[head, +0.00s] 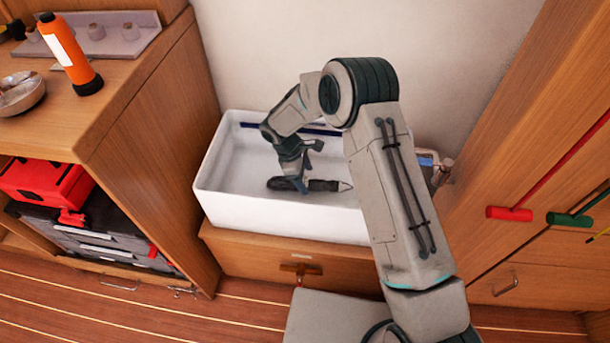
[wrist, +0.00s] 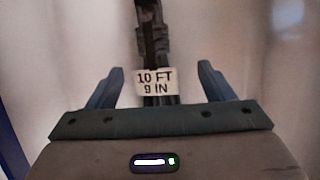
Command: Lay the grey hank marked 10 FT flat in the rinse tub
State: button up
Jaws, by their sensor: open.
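The white rinse tub (head: 228,202) stands against the wall on a wooden cabinet. A dark grey hank (head: 325,185) is inside it, low and stretched sideways, with a thin tip at its right end. In the wrist view the hank (wrist: 152,40) carries a white tag (wrist: 155,82) that reads 10 FT 9 IN. My gripper (head: 297,182) is down in the tub over the hank's left part. In the wrist view my gripper (wrist: 160,72) is open, with a finger on each side of the hank and gaps between. I cannot tell whether the hank rests fully on the tub floor.
A dark blue bar (head: 320,130) runs along the tub's back. My arm hides the tub's right part. A shelf unit with an orange flashlight (head: 68,55) and a red toolbox (head: 45,185) stands left. A wooden cabinet with red and green handles (head: 508,213) stands right.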

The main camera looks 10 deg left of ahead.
jog(key=p+v, duration=0.2)
jog(key=v, duration=1.2)
jog(key=s+d+r+m+y+p, duration=0.1)
jog(key=s+d+r+m+p, duration=0.3)
jog(key=d+r, duration=0.7)
jog(key=s+d+r+m+y+p, duration=0.1)
jog(key=d+r+m+p, duration=0.6)
jog(key=r, duration=0.8)
jog(key=s+d+r+m+t+y+p, duration=0.1)
jog(key=s+d+r+m+p, duration=0.3)
jog(key=s+d+r, duration=0.2)
jog(key=s+d+r+m+t+y+p, duration=0.1)
jog(key=s+d+r+m+p, duration=0.2)
jog(key=s+d+r, duration=0.3)
jog(key=s+d+p, duration=0.1)
jog(key=s, duration=0.4)
jog(key=shift+s+d+r+m+t, duration=0.2)
jog(key=shift+d+r+m+t, duration=0.1)
jog(key=shift+d+m, duration=0.1)
